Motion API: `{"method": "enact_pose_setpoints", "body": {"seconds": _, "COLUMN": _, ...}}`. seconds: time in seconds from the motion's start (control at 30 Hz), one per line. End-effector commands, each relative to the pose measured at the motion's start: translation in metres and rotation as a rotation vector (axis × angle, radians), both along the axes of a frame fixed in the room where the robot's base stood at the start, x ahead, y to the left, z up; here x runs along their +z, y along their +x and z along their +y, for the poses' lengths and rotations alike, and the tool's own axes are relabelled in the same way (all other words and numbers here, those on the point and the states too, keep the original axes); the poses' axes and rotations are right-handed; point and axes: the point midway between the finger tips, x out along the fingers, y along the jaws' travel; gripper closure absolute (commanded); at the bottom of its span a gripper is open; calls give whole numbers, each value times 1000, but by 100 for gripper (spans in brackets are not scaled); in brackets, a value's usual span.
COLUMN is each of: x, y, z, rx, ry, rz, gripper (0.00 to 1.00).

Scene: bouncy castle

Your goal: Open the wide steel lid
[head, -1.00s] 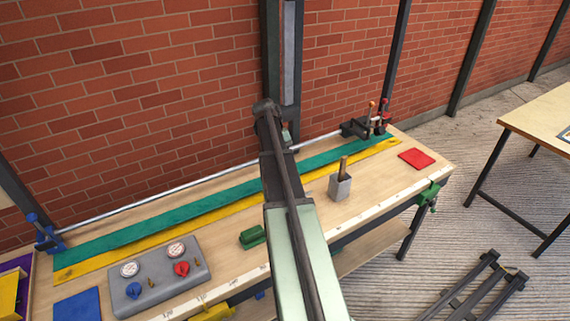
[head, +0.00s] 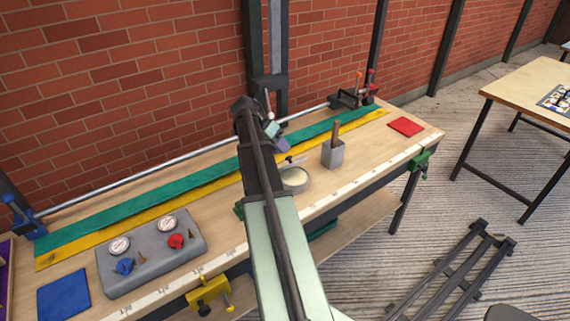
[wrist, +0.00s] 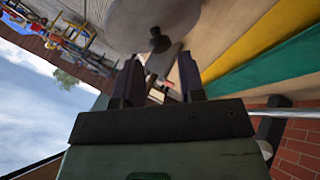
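A wide round steel lid (head: 296,178) sits on the workbench, partly hidden by my arm in the head view. In the wrist view the pale grey round lid (wrist: 135,22) fills the top middle, with a dark knob (wrist: 159,40) sticking out from it. My gripper (wrist: 158,72) is open and its two dark fingers stand apart, with the knob just beyond their tips, roughly between them in the picture. Nothing is held. In the head view my gripper (head: 280,146) is small, above and behind the lid; its fingers are hard to make out.
A grey block with a wooden handle (head: 333,153) stands right of the lid. A grey gauge panel (head: 150,255), blue mat (head: 63,293) and red mat (head: 406,126) lie on the bench. Green and yellow strips run along the back. A brick wall (head: 130,80) stands behind.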

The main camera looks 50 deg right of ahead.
Motion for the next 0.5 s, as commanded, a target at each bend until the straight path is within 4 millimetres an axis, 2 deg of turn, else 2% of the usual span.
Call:
{"method": "enact_pose_setpoints", "body": {"seconds": 0.03, "x": -19, "y": -7, "z": -3, "rx": -2, "ry": 0, "rz": 1, "gripper": 63}}
{"method": "enact_pose_setpoints", "body": {"seconds": 0.1, "x": -26, "y": -13, "z": -7, "rx": -1, "ry": 1, "rz": 1, "gripper": 63}}
{"method": "enact_pose_setpoints", "body": {"seconds": 0.4, "x": -27, "y": -18, "z": -11, "rx": 1, "ry": 1, "rz": 0, "gripper": 63}}
{"method": "enact_pose_setpoints", "body": {"seconds": 0.43, "x": -26, "y": -18, "z": -11, "rx": 1, "ry": 1, "rz": 0, "gripper": 65}}
{"method": "enact_pose_setpoints", "body": {"seconds": 0.5, "x": -26, "y": -18, "z": -11, "rx": 1, "ry": 1, "rz": 0, "gripper": 76}}
